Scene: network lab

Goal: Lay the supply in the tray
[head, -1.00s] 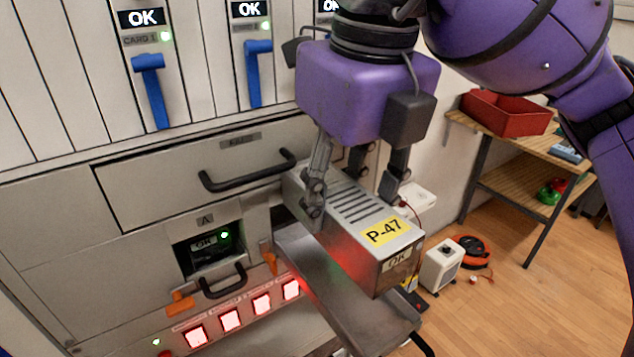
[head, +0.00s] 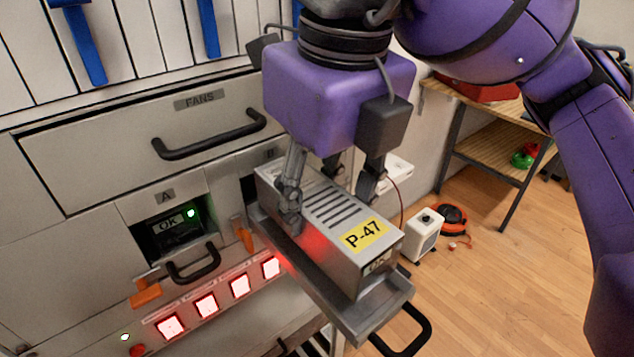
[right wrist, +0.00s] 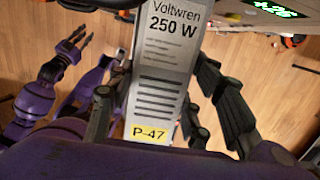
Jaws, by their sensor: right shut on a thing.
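The supply is a grey metal box (head: 322,226) with vent slots, a yellow P-47 label and an OK mark on its front end. My right gripper (head: 330,198) is shut on its sides from above. The tray (head: 372,319) is a grey metal drawer pulled out of bay B, with a black handle. The supply is over the tray, lined up along it; I cannot tell whether it touches the floor of the tray. In the right wrist view the supply (right wrist: 160,80) reads Voltwren 250 W. My left gripper (right wrist: 65,55) shows there, its fingers apart and empty.
Bay A (head: 177,226) left of the tray holds a unit with a green light and OK. Orange latches (head: 146,293) and lit red buttons (head: 205,306) line the cabinet. The FANS drawer (head: 200,140) is above. A wooden bench (head: 490,135) stands at right.

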